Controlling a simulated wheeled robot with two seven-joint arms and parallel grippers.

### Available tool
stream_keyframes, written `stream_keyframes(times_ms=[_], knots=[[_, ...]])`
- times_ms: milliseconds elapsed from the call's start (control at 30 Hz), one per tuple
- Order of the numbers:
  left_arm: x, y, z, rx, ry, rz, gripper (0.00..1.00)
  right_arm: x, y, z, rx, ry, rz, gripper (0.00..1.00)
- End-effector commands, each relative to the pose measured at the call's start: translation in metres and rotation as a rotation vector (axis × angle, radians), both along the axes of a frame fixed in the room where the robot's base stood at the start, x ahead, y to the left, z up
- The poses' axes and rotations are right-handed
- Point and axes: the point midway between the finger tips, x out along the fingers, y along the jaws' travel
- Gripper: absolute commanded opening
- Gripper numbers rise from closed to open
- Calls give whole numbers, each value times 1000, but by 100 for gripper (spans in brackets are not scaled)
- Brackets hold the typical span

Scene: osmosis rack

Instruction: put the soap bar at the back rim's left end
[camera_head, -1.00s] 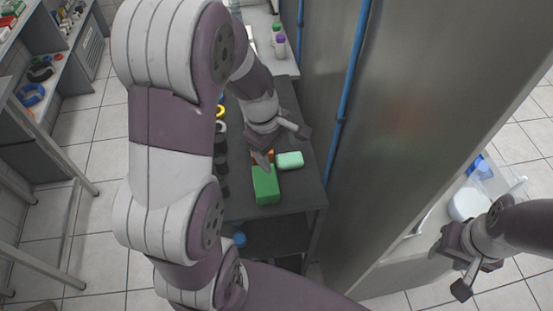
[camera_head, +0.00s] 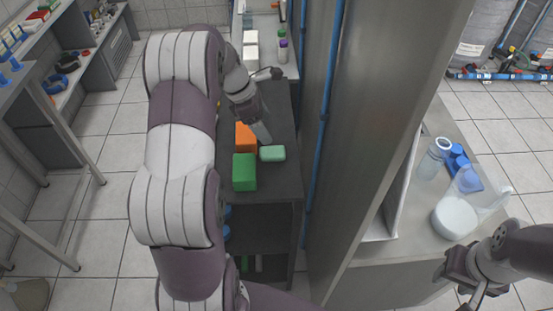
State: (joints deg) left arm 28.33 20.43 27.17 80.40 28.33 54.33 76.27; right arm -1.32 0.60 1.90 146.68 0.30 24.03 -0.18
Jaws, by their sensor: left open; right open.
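The pale green soap bar (camera_head: 272,153) lies on the dark top of a narrow rack (camera_head: 275,183). It is beside the orange block (camera_head: 245,136) and the green block (camera_head: 244,172), on their right. My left gripper (camera_head: 268,104) is open and empty over the rack. One finger points down just behind the soap bar, beside the orange block; I cannot tell whether it touches either. The other finger is farther back. My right gripper (camera_head: 458,287) is open and empty at the lower right, far from the soap bar. My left arm hides the rack's left side.
A tall grey panel (camera_head: 360,110) with a blue pipe (camera_head: 325,120) stands right of the rack. A counter (camera_head: 440,195) at the right carries a flask (camera_head: 455,216) and a clear bottle (camera_head: 433,160). White containers (camera_head: 250,45) and small bottles (camera_head: 283,48) stand behind the rack.

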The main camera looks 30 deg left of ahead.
Motion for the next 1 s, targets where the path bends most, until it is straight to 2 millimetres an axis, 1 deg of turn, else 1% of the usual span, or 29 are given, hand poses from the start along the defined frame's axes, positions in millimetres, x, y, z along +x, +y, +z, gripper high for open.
stream_keyframes(times_ms=[33, 67, 100, 200, 367, 500, 600, 700, 867, 900, 967, 1000], knots=[[2, -4, -15, -1, 4, 1, 81, 0, 0, -8, 0, 0, 0, 43], [3, -7, -22, -1, 5, 0, 81, 0, 0, -10, 0, 0, 0, 43], [5, -10, -26, 0, 5, -1, 81, 0, 0, -4, 0, 1, 0, 43], [10, -17, -45, 1, 2, -3, 81, 0, 0, -2, 0, 0, 0, 43], [15, -23, -62, 2, 0, -3, 81, 0, 0, 0, 0, 0, 0, 43], [22, -34, -84, 2, 2, -4, 81, 0, 0, 7, 0, 0, 0, 43], [25, -39, -100, 4, 1, -4, 81, 0, 0, 7, 0, 0, 0, 43], [27, -41, -106, 4, -1, -3, 81, 0, 0, 7, 0, 0, 0, 43], [27, -41, -107, 5, -2, -4, 81, 0, 0, 7, 0, 0, 0, 43], [27, -41, -107, 5, -2, -4, 74, 0, 0, 7, 0, 0, 0, 43], [27, -41, -106, 5, -1, -4, 55, 0, 0, 7, 0, 0, 0, 43], [27, -41, -106, 5, -1, -4, 42, 0, 0, 7, 0, 0, 0, 43]])
